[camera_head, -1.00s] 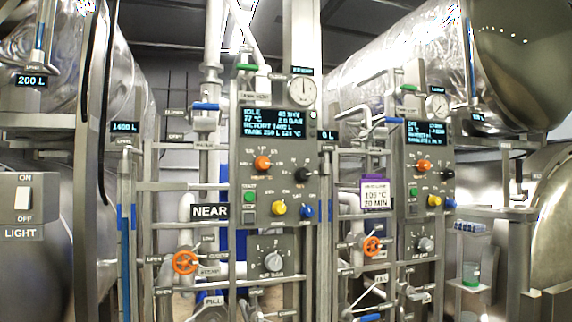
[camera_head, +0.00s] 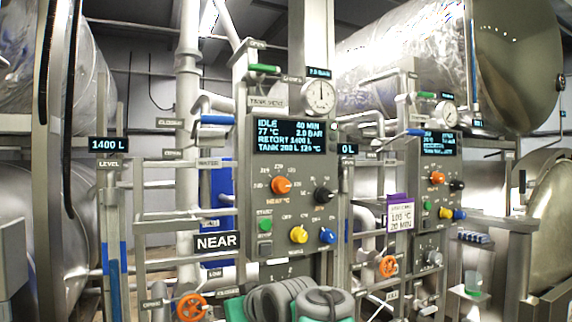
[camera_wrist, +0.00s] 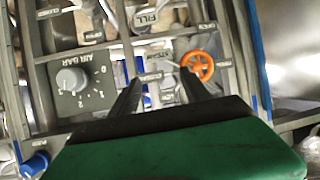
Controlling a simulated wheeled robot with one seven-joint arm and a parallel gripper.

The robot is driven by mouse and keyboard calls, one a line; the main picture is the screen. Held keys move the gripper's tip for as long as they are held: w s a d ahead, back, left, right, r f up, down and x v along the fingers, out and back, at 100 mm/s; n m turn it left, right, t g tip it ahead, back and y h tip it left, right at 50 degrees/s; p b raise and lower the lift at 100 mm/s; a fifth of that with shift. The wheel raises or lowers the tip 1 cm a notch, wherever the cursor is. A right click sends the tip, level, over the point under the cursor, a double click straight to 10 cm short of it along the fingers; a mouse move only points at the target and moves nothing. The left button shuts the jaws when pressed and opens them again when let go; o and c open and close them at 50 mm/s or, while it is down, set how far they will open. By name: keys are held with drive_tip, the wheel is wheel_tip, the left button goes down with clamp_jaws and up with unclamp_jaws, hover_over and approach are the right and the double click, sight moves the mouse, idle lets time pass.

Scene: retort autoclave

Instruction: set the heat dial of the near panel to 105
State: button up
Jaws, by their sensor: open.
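The near panel (camera_head: 262,175) stands in the middle of the head view, with a NEAR label (camera_head: 217,242) at its lower left. Its heat dial is the orange knob (camera_head: 281,186) at the upper left of the knobs; the small numbers around it are too blurred to read surely. The display (camera_head: 289,137) reads IDLE, 77 °C, 40 MIN, 2.0 BAR. My arm is at the bottom of the head view, below the panel's knobs. In the wrist view my gripper (camera_wrist: 160,85) is open and empty, its two dark fingers apart. The orange knob is not in the wrist view.
A black knob (camera_head: 323,195), yellow knob (camera_head: 299,235) and blue knob (camera_head: 328,236) sit close by, with a green button (camera_head: 265,225). An AIR BAR knob (camera_wrist: 72,79) and an orange valve wheel (camera_wrist: 198,66) are near my gripper. A purple-edged card (camera_head: 400,213) reads 105 °C, 20 MIN.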

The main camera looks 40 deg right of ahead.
drive_tip(key=s+d+r+t+h+p, duration=0.2)
drive_tip(key=d+r, duration=0.5)
drive_tip(key=r, duration=0.6)
drive_tip(key=n+t+h+p, duration=0.1)
drive_tip(key=t+p, duration=0.2)
approach(285, 185)
drive_tip(key=w, duration=0.2)
drive_tip(key=p+x, duration=0.1)
drive_tip(key=x, duration=0.5)
drive_tip(key=shift+w+d+r, duration=0.15)
drive_tip(key=shift+d+r, duration=0.05)
drive_tip(key=shift+w+d+f, duration=0.1)
drive_tip(key=shift+w+d, duration=0.1)
drive_tip(key=shift+w, duration=0.3)
drive_tip(key=shift+c, duration=0.4)
clamp_jaws()
